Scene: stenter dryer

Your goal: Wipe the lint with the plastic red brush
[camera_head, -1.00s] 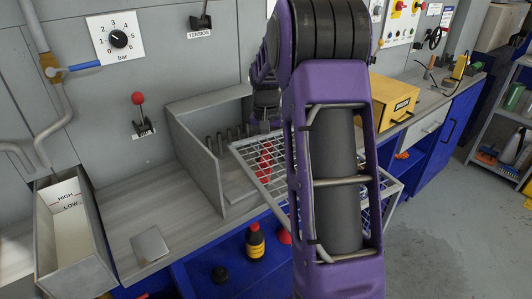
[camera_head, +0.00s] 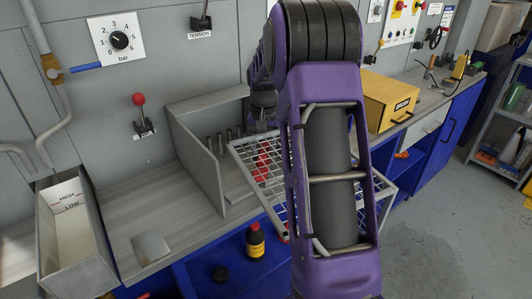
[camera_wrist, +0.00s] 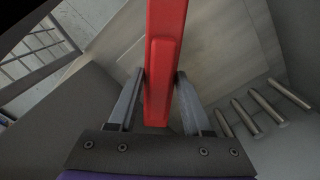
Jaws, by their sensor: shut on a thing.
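My gripper (camera_wrist: 160,80) is shut on the red plastic brush (camera_wrist: 165,45), whose long handle runs up out of the top of the wrist view between both fingers. In the head view, a red piece that looks like the brush (camera_head: 262,160) shows behind the wire rack, left of my purple arm. My gripper's fingers are hidden there. The brush's bristles cannot be made out. I cannot make out any lint in either view.
A grey panelled bay (camera_head: 196,150) with metal pegs (camera_wrist: 245,117) lies close to my gripper. A wire mesh rack (camera_head: 246,158) sticks out in front. A bottle (camera_head: 255,241), a grey trough (camera_head: 70,235) and a yellow box (camera_head: 386,101) stand nearby.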

